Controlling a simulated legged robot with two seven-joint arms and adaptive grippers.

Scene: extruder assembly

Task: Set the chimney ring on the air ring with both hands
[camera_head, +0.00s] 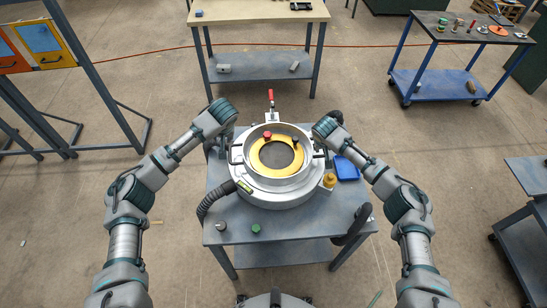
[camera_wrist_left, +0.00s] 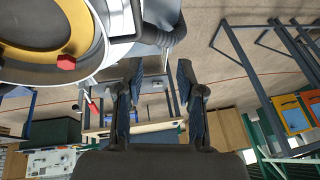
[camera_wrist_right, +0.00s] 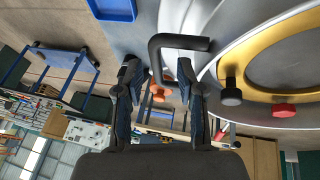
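The chimney ring (camera_head: 246,165), a silver band with a black handle on each side, is over the broad silver air ring (camera_head: 280,197) on the table. I cannot tell whether it is fully seated. A yellow inner ring (camera_head: 259,164) with a red knob (camera_head: 267,134) and a black knob shows inside. My left gripper (camera_wrist_left: 159,75) is open and empty; the left handle (camera_wrist_left: 137,18) is just beyond its fingertips. My right gripper (camera_wrist_right: 158,75) is open, and the right handle (camera_wrist_right: 178,42) appears between or just beyond its fingers.
A red-handled clamp (camera_head: 271,97) stands behind the rings. A black hose (camera_head: 213,197) runs at the left. A green cap (camera_head: 256,228) lies in front. The table's front (camera_head: 285,226) is mostly clear.

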